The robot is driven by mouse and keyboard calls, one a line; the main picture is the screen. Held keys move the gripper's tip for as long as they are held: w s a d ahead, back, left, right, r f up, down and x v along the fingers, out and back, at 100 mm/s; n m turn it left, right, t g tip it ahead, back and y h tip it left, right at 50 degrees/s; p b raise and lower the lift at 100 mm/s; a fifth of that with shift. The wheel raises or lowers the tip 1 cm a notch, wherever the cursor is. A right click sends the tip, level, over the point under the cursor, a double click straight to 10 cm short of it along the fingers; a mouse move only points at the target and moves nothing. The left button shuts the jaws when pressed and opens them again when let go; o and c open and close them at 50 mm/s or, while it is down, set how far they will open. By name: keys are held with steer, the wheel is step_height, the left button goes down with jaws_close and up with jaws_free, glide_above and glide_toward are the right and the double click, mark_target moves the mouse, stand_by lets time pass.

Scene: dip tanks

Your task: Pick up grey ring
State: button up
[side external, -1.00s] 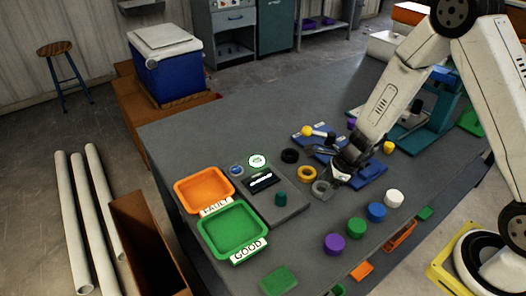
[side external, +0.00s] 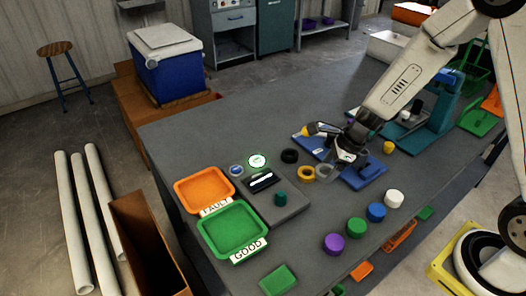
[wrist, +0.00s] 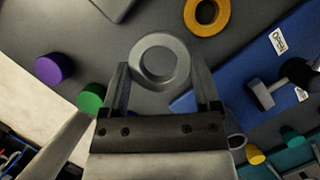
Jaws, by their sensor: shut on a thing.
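The grey ring (wrist: 137,62) is between the two fingers of my gripper (wrist: 159,72) in the wrist view, with its round hole facing the camera. My gripper is shut on it. In the side external view the grey ring (side external: 325,176) is held just below and left of my dark gripper (side external: 340,160), beside the yellow ring in the picture. The far side of the ring is partly hidden by the gripper there.
A yellow ring (side external: 306,175) and a black ring (side external: 289,156) lie nearby. A blue board (side external: 372,174) is behind and right. Purple, green, blue and white cylinders line the front.

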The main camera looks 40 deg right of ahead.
steer(key=shift+r, duration=1.7)
steer(key=shift+w+a+r, duration=0.1)
steer(key=shift+w+a, duration=0.1)
steer(key=shift+a, duration=0.45)
steer(key=r, duration=0.2)
glide_above(284, 193)
steer(key=shift+s+f, duration=0.1)
steer(key=shift+f, duration=0.1)
steer(key=shift+f, duration=0.2)
steer(key=shift+f, duration=2.3)
steer(key=shift+f, duration=1.85)
stand_by(0.4)
